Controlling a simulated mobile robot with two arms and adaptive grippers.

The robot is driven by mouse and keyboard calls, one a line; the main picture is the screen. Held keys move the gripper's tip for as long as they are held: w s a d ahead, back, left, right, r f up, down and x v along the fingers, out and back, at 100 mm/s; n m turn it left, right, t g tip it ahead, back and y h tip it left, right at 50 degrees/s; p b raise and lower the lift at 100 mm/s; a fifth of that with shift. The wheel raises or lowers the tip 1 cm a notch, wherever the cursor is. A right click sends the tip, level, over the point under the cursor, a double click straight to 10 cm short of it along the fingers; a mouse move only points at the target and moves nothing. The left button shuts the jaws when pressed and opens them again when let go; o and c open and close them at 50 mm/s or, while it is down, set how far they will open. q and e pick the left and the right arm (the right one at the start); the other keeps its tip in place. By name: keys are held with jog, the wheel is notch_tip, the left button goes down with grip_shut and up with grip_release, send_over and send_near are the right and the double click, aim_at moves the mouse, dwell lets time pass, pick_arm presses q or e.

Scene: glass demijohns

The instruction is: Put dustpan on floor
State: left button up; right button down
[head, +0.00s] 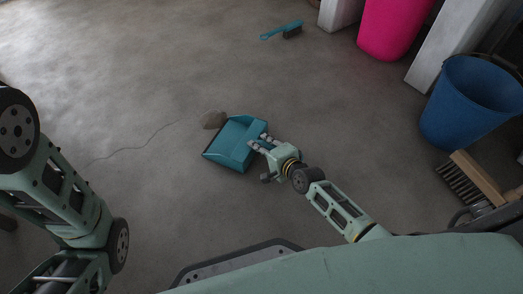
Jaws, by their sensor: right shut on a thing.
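The teal dustpan (233,143) is in the middle of the head view, with its dark front lip toward the lower left. My right gripper (260,143) is shut on the dustpan at its right side. I cannot tell whether the dustpan touches the grey concrete floor (130,190) or is held just above it. My left arm shows at the left edge of the view, but its gripper is out of the picture.
A teal hand brush (284,30) lies on the floor farther back. A pink bin (390,28), a blue bucket (470,105) and a wooden brush (472,180) stand or lie at the right. The left floor is clear.

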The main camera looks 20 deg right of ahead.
jog(key=shift+f, duration=0.25)
jog(key=c, duration=1.6)
grip_release()
jog(key=shift+c, duration=0.2)
